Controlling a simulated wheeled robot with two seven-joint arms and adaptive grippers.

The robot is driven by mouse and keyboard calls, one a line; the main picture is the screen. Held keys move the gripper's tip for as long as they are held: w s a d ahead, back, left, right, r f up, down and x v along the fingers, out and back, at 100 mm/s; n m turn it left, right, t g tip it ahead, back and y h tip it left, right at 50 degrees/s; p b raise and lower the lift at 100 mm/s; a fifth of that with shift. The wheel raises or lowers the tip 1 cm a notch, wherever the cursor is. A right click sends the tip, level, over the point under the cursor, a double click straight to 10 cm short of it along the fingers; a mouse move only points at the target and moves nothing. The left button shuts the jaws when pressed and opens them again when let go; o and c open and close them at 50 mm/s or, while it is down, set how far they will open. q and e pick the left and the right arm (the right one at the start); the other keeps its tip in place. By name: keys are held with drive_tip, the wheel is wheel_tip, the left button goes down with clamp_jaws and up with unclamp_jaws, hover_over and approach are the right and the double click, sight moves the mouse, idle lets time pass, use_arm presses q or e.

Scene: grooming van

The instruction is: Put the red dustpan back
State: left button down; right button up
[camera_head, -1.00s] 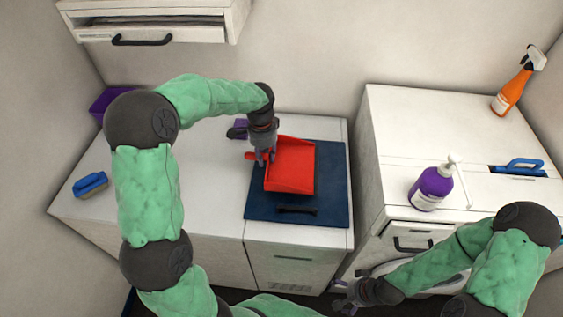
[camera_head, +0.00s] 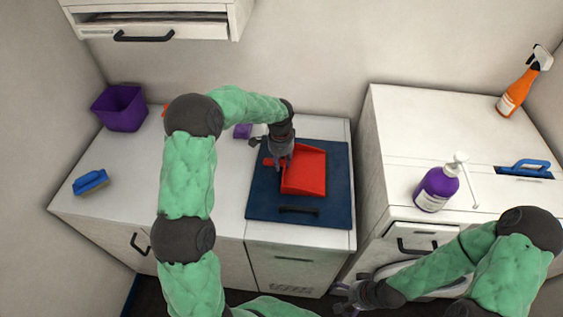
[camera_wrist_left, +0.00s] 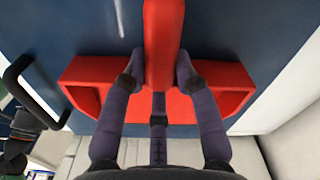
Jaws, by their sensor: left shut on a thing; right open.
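The red dustpan (camera_head: 308,172) is over the dark blue mat (camera_head: 262,207) on the counter, its wide pan to the right and its handle to the left. My left gripper (camera_head: 283,165) is shut on the dustpan handle. In the left wrist view the fingers (camera_wrist_left: 158,75) close on both sides of the red handle (camera_wrist_left: 163,30), with the dustpan's wide part (camera_wrist_left: 215,80) behind. I cannot tell whether the pan touches the mat. My right gripper (camera_head: 345,294) is open and empty, low in front of the counters.
A purple bin (camera_head: 120,108) and a blue brush (camera_head: 91,182) are on the left counter. A small purple item (camera_head: 243,131) is behind the mat. A purple pump bottle (camera_head: 436,188), an orange spray bottle (camera_head: 522,85) and a blue-handled item (camera_head: 525,167) are on the right counter.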

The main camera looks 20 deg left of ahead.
use_arm(q)
drive_tip(key=shift+r, duration=0.15)
drive_tip(key=c, duration=1)
unclamp_jaws()
drive_tip(key=shift+f, duration=0.2)
drive_tip(key=shift+o, duration=0.2)
wheel_tip(320, 180, up, 12)
drive_tip(key=p, duration=0.1)
drive_tip(key=shift+r+p, duration=0.15)
drive_tip(key=shift+p, duration=0.25)
drive_tip(key=shift+a, duration=0.1)
